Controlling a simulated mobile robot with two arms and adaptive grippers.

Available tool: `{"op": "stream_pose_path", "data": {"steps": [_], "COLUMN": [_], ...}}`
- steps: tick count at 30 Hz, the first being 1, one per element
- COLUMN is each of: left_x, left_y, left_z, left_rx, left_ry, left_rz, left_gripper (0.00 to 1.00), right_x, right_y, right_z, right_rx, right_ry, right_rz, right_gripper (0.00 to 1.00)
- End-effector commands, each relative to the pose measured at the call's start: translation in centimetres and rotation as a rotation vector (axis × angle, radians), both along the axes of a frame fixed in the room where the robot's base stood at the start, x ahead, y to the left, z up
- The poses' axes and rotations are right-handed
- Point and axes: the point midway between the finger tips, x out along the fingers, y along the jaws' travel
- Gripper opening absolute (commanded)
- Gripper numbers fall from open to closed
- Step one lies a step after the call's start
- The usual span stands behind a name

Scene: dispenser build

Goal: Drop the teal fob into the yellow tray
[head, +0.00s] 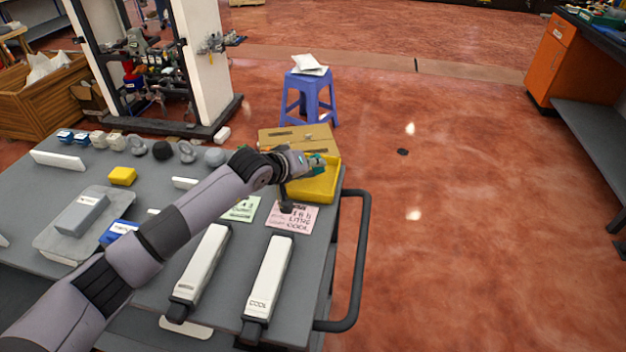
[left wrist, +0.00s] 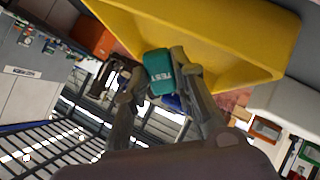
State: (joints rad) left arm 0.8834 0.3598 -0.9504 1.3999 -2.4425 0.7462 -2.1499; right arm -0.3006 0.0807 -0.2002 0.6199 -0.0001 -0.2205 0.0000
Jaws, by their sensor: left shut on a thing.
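The teal fob (left wrist: 159,72), marked TEST, is held between the fingers of my left gripper (left wrist: 155,85) in the left wrist view. In the head view the left gripper (head: 312,163) is at the yellow tray (head: 322,190), over its back part, and only a little of the teal fob (head: 318,160) shows. The yellow tray (left wrist: 200,30) fills the upper part of the left wrist view, close to the fob. I cannot tell whether the fob touches the tray. My right gripper is in neither view.
The grey cart top holds two white dispensers (head: 202,265) (head: 268,280), a pink note (head: 293,216), a green note (head: 242,208) and a yellow block (head: 122,176). A cardboard box (head: 290,138) stands behind the tray. A blue stool (head: 309,95) stands beyond the cart.

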Motion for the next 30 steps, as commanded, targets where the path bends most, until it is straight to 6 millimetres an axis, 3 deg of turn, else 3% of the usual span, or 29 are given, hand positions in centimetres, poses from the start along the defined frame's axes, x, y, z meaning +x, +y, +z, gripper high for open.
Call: {"op": "stream_pose_path", "data": {"steps": [7,8,18,30], "left_x": [0.01,0.01,-0.01,-0.42], "left_y": [0.01,0.01,0.0,0.43], "left_z": [-0.11,-0.11,-0.1,0.26], "left_rx": [0.0,0.0,0.0,0.001], "left_ry": [0.0,0.0,0.0,-0.001], "left_rz": [0.0,0.0,0.0,0.0], "left_gripper": [0.1,0.26,0.48,0.48], "right_x": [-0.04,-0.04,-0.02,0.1], "right_y": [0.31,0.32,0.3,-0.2], "right_z": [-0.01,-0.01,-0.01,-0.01], "right_rx": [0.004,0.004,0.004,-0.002], "right_ry": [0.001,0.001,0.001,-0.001], "right_rz": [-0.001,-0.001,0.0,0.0], "right_gripper": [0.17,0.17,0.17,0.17]}}
